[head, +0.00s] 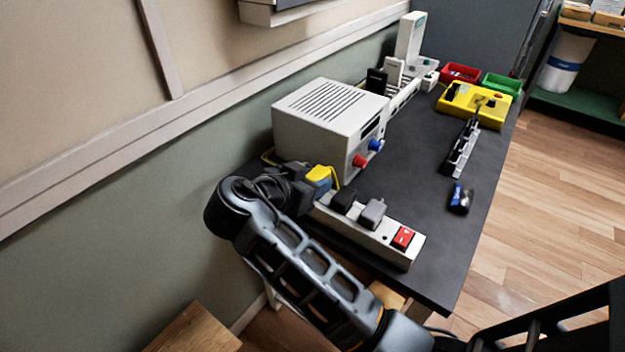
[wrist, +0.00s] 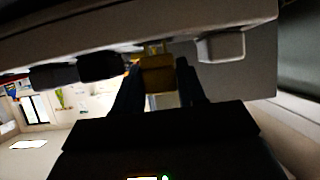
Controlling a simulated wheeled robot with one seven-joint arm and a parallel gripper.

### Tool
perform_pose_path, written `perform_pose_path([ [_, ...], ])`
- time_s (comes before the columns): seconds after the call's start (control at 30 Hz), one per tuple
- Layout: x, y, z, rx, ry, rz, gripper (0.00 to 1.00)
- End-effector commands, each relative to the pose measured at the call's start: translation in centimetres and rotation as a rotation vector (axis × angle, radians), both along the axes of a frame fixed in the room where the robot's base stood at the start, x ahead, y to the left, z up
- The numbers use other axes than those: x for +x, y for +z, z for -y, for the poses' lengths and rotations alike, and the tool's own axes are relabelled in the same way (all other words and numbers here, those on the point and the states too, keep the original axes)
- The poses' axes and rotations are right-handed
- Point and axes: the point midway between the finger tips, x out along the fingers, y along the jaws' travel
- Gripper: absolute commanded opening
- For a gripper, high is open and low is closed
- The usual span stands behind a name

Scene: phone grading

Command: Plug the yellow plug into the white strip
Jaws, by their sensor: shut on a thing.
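The yellow plug (head: 319,174) is in my gripper (head: 308,184), at the far left end of the white strip (head: 370,237). In the wrist view, the yellow plug (wrist: 158,76) sits between my two dark fingers, which are shut on it. The pale strip (wrist: 130,27) runs across the top of that view. The plug's strip-side end is close to the strip there; I cannot tell whether it is seated in a socket. A yellow cord shows beside the plug in the head view.
A black plug (head: 343,199) and a grey plug (head: 372,213) stand on the strip, beside its red switch (head: 403,238). A white box with knobs (head: 325,120) stands just behind. A blue-black item (head: 459,198) lies on the dark table; its front right is clear.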

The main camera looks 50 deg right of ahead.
Motion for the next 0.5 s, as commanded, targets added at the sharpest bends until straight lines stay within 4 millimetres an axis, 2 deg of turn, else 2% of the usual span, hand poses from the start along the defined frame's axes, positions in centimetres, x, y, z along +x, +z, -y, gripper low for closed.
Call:
perform_pose_path([
  [0.5, 0.0, -0.77, -0.01, 0.0, 0.0, 0.0, 0.01],
])
